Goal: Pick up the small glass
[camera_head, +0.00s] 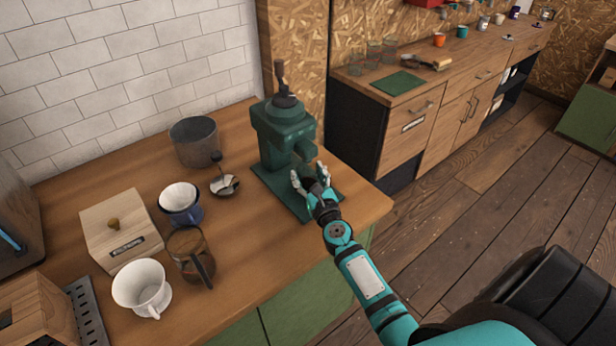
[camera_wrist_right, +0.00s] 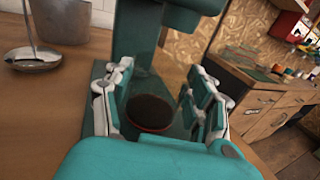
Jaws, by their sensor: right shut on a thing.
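My right gripper (camera_head: 310,176) is at the front of the green grinder (camera_head: 284,135), low over the grinder's base. In the wrist view the fingers of the right gripper (camera_wrist_right: 160,84) stand on both sides of a round, clear-walled vessel with dark contents, which I take for the small glass (camera_wrist_right: 150,112). The gripper is shut on it, below the grinder's body. The glass looks upright; I cannot tell whether it touches the base. My left gripper is not in view.
Left of the grinder stand a grey metal bin (camera_head: 194,141), a spoon on a small dish (camera_head: 225,184), a dark blue cup (camera_head: 181,204), a glass carafe (camera_head: 191,256), a white dripper (camera_head: 142,287) and a wooden box (camera_head: 119,229). The counter's right edge (camera_head: 378,210) is close to the grinder.

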